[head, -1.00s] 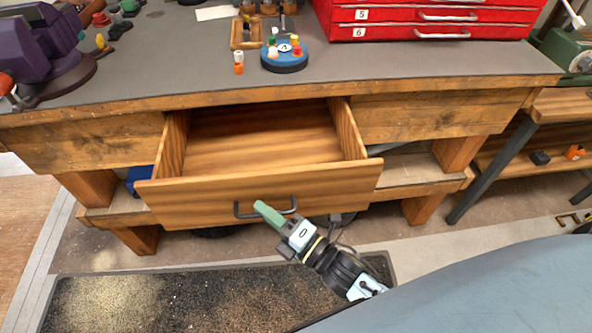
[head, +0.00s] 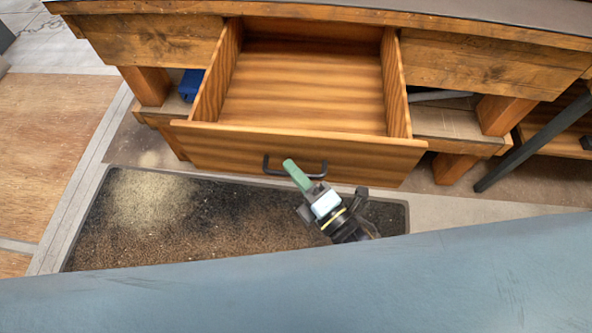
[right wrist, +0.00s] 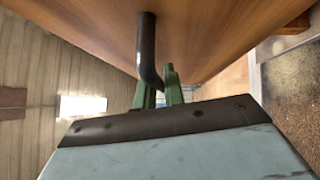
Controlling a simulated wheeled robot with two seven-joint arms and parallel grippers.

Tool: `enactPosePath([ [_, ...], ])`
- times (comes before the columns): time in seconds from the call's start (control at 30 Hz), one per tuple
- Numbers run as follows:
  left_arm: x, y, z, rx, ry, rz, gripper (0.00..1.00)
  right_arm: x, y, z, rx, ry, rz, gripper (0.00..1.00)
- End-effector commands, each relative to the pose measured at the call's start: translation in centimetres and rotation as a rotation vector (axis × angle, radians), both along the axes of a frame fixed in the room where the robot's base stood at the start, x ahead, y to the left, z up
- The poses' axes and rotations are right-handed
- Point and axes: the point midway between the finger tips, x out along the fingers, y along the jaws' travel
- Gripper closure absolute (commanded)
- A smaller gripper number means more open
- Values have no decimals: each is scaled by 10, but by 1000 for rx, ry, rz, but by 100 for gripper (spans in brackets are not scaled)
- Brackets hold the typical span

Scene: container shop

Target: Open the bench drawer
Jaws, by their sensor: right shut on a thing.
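The bench drawer (head: 230,150) is pulled well out of the wooden bench and looks empty inside. Its dark bar handle (head: 318,174) is on the middle of the front panel. My right gripper (head: 290,166) is at the handle, its green fingers shut on the bar. In the right wrist view, the handle (right wrist: 146,50) runs down between the green fingers (right wrist: 160,88), close to the drawer front (right wrist: 215,30). My left gripper is in neither view.
The bench (head: 480,65) has a lower shelf holding a blue object (head: 190,84) at left. A dark mat (head: 225,225) strewn with shavings lies on the floor below the drawer. A dark metal leg (head: 535,140) stands at right.

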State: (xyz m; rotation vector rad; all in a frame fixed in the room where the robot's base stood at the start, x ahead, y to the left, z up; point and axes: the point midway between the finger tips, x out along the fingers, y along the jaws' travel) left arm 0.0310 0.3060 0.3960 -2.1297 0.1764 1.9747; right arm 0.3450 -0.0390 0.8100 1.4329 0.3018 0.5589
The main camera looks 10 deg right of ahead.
Motion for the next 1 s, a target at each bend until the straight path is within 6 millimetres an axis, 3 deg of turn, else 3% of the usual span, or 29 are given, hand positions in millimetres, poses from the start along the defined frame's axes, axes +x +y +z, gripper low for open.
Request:
enactPosePath([
  [0.07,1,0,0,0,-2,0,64,1,-1,0,1,0,-3,100],
  [0.1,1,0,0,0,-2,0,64,1,-1,0,0,1,-3,85],
  [0.23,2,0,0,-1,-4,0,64,1,-1,0,1,1,-3,68],
  [0.67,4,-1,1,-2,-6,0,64,-9,-7,-2,-1,4,-3,67],
  [1.0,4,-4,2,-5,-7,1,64,-70,-45,-12,0,7,-3,67],
])
